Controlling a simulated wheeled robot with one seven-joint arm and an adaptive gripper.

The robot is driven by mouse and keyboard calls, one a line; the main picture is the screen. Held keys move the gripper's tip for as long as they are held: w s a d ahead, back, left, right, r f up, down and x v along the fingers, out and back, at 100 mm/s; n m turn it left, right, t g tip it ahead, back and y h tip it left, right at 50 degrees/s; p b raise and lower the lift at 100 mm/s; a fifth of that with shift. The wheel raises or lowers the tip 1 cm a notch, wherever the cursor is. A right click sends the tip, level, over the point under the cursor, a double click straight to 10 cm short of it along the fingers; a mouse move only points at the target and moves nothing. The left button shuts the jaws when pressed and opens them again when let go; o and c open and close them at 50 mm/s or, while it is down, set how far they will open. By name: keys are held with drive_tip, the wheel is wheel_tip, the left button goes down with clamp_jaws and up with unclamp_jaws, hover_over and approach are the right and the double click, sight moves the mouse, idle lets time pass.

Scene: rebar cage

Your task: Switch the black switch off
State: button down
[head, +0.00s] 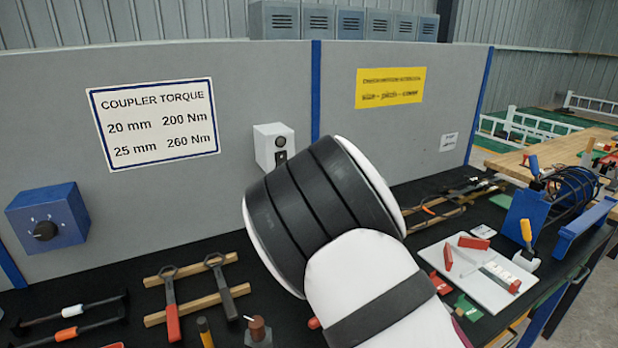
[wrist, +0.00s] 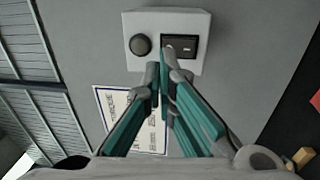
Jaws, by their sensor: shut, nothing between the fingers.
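A white switch box (wrist: 150,20) is mounted on the grey panel. In the wrist view it carries a round dark knob (wrist: 141,45) and a black rectangular switch (wrist: 180,46) in a dark frame. The box also shows in the head view (head: 265,148), partly covered by my arm. My gripper (wrist: 164,58) is shut and empty, its fingertips at the box face, by the left edge of the switch. I cannot tell whether they touch it. The fingertips cover a little of the switch's edge. The gripper is hidden behind my arm in the head view.
A blue box with a black dial (head: 48,220) is on the panel at left. A coupler torque sign (head: 155,122) and yellow sign (head: 390,87) are flat on the panel. Tools on wooden strips (head: 190,290) and a white tray (head: 478,272) occupy the black bench below.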

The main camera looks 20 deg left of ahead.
drive_tip(key=r+v, duration=0.1)
drive_tip(key=v, duration=0.6)
drive_tip(key=shift+r, duration=0.35)
drive_tip(key=w+d+r+m+t+h, duration=0.1)
drive_tip(key=w+d+r+m+h, duration=0.15)
drive_tip(key=d+m, duration=0.4)
drive_tip(key=w+d+r+m+t+h, duration=0.1)
drive_tip(key=w+d+r+m+h, duration=0.2)
drive_tip(key=d, duration=0.6)
drive_tip(key=s+d+r+m+g+h, duration=0.1)
drive_tip(key=s+d+m+h, duration=0.25)
drive_tip(key=d, duration=0.45)
drive_tip(key=s+d+m+g+h, duration=0.1)
drive_tip(key=s+d+m+h, duration=0.1)
drive_tip(key=d+m, duration=0.35)
drive_tip(key=s+d+r+m+g+h, duration=0.1)
drive_tip(key=s+d+m+g+h, duration=0.2)
drive_tip(key=s+d, duration=0.9)
drive_tip(key=s+d+f+m+g, duration=0.1)
drive_tip(key=s+d+m+g, duration=0.1)
drive_tip(key=s, duration=1)
drive_tip(key=s+d+f+m+g, duration=0.2)
drive_tip(key=s+m, duration=0.2)
drive_tip(key=s, duration=0.7)
drive_tip(key=shift+s+d+g+h, duration=0.3)
drive_tip(key=shift+s, duration=0.05)
